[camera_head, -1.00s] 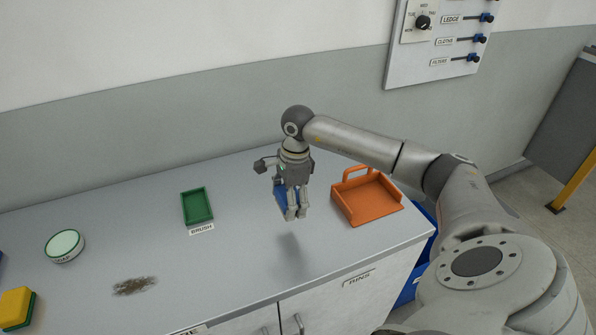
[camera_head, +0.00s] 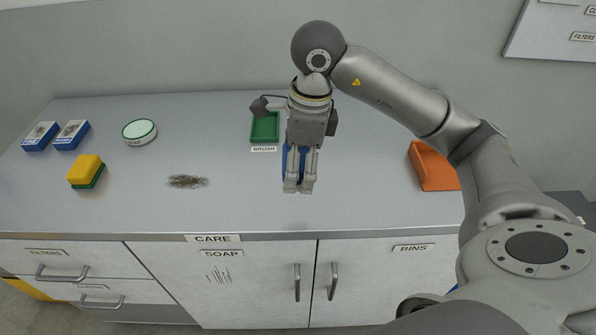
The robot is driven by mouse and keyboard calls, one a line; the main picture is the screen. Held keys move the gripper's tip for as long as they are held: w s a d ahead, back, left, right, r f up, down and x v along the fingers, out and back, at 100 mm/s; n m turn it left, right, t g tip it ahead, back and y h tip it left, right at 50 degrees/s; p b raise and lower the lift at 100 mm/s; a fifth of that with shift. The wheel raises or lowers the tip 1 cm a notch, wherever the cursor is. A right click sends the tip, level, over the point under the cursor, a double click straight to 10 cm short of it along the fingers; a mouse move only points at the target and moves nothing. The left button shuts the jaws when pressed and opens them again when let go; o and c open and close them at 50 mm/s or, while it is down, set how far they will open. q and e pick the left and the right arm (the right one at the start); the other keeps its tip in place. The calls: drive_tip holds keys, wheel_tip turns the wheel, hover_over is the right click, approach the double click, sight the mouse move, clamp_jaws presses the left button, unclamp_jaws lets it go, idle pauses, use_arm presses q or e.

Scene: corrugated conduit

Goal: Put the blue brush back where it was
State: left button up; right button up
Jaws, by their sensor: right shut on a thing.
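The blue brush (camera_head: 285,164) is in my right gripper (camera_head: 298,188), which is shut on it. Only a narrow part of the brush shows behind the fingers. The gripper points down and holds the brush above the grey counter, to the right of and nearer than the green tray. The green tray (camera_head: 265,126) lies on the counter with a "BRUSH" label (camera_head: 264,149) at its front edge. The visible part of the tray is empty; the gripper covers part of its right side. My left gripper is not in view.
A yellow and green sponge (camera_head: 86,170), a round soap tin (camera_head: 140,131) and two blue boxes (camera_head: 71,134) stand at left. An orange dustpan (camera_head: 433,168) lies at right, partly behind my arm. The counter's front middle is clear.

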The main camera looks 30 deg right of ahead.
sight(301, 150)
drive_tip(key=w+d+f+p, duration=0.1)
drive_tip(key=w+d+f, duration=0.1)
drive_tip(key=w, duration=0.1)
drive_tip(key=w+d+f+p, duration=0.1)
drive_tip(key=w+d+f, duration=0.1)
drive_tip(key=w+f, duration=0.1)
drive_tip(key=w+d+f, duration=0.3)
drive_tip(key=shift+w+f+p, duration=0.1)
drive_tip(key=shift+f+p, duration=0.1)
drive_tip(key=shift+p, duration=0.2)
drive_tip(key=shift+w+d+f, duration=0.25)
drive_tip(key=shift+d+f, duration=0.05)
drive_tip(key=shift+f, duration=0.15)
wheel_tip(301, 150, down, 2)
drive_tip(key=shift+f+p, duration=0.1)
drive_tip(key=shift+p, duration=0.7)
drive_tip(key=shift+f, duration=0.3)
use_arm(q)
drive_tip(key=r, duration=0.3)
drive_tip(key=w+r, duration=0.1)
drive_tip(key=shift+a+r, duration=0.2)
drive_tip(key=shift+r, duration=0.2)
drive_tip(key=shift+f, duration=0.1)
use_arm(e)
drive_tip(key=shift+f, duration=0.1)
